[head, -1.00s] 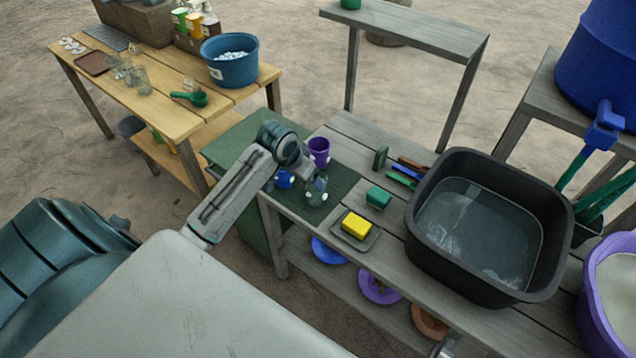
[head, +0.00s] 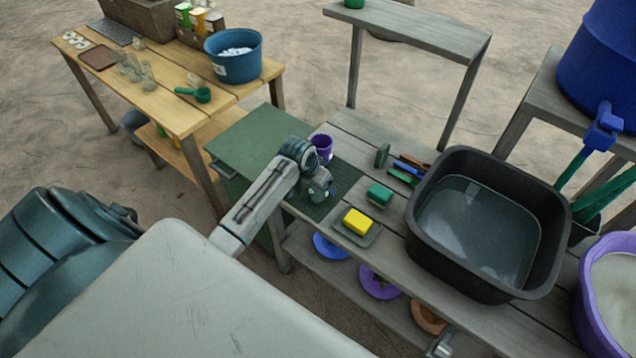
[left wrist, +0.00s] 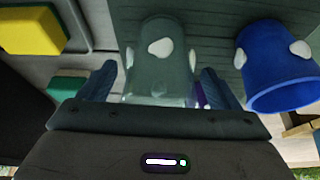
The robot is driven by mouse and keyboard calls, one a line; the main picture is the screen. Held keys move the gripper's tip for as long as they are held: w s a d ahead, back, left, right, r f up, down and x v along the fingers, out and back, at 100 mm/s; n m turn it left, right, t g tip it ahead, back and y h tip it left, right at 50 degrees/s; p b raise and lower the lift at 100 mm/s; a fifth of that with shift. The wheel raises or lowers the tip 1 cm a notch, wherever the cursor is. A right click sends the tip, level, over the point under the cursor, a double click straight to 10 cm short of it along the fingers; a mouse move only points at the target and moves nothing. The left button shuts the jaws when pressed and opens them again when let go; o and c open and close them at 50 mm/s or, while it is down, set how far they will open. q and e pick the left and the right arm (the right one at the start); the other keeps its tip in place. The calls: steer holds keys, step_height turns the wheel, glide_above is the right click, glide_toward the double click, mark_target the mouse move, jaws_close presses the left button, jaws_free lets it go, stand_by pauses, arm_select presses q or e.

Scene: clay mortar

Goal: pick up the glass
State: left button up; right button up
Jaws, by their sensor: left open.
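The glass (left wrist: 160,65) is a clear greenish tumbler with pale oval spots. In the left wrist view it is between the two fingers of my left gripper (left wrist: 154,85), which is open; I cannot tell whether either finger touches it. In the head view my left gripper (head: 322,192) is over the dark green mat (head: 345,182), and the arm mostly hides the glass. A blue cup (left wrist: 275,65) with pale spots is to the right of the glass in the left wrist view.
A purple cup (head: 322,147) stands behind the gripper. A yellow sponge (head: 357,222) on a tray and a green block (head: 380,194) lie to its right. A black basin of water (head: 475,220) is farther right. My right gripper (head: 440,346) shows at the bottom edge.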

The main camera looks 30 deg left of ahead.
arm_select(q)
steer(key=c, duration=1.2)
steer(key=shift+r, duration=0.1)
